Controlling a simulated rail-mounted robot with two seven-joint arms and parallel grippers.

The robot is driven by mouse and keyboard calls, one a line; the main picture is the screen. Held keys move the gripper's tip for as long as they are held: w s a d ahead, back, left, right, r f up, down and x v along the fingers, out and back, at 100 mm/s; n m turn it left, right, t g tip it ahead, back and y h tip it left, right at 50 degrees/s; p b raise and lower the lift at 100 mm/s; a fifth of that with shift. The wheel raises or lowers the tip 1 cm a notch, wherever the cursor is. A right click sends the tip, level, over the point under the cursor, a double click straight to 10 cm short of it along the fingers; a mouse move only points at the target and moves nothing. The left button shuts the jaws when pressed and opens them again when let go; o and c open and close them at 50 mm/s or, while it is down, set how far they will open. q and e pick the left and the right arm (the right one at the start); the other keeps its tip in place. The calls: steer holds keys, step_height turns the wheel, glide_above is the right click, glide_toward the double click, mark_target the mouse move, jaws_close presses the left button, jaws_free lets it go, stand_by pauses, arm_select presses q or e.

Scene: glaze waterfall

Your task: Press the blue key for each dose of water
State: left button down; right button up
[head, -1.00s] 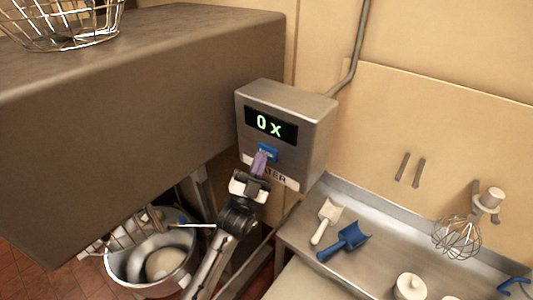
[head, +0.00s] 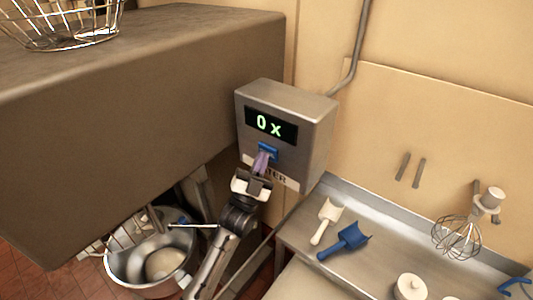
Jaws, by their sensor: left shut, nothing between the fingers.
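The water box (head: 313,140) is a grey metal unit on the wall, and its display (head: 270,125) reads "0 x". The blue key (head: 267,149) sits below the display, partly hidden by my gripper. My left gripper (head: 261,161) is shut and empty, with its purplish fingertips at the lower part of the blue key. I cannot tell whether they touch it. A metal mixing bowl (head: 120,268) with pale contents (head: 165,264) stands at the lower left, under the mixer. My right gripper is not in view.
The large grey mixer body (head: 130,110) fills the left, with a wire basket (head: 60,25) on top. On the steel shelf at the right lie a white scoop (head: 326,221) and a blue scoop (head: 345,242). A whisk (head: 459,236) hangs on the wall.

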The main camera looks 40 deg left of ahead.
arm_select(q)
steer(key=shift+w, duration=0.25)
stand_by(0.4)
steer(key=shift+s, duration=0.1)
steer(key=shift+s+p, duration=0.35)
steer(key=shift+s, duration=0.5)
steer(key=shift+s+a+p, duration=0.1)
steer(key=shift+s+p, duration=0.8)
steer(key=shift+s, duration=1.6)
stand_by(0.5)
stand_by(0.8)
stand_by(0.7)
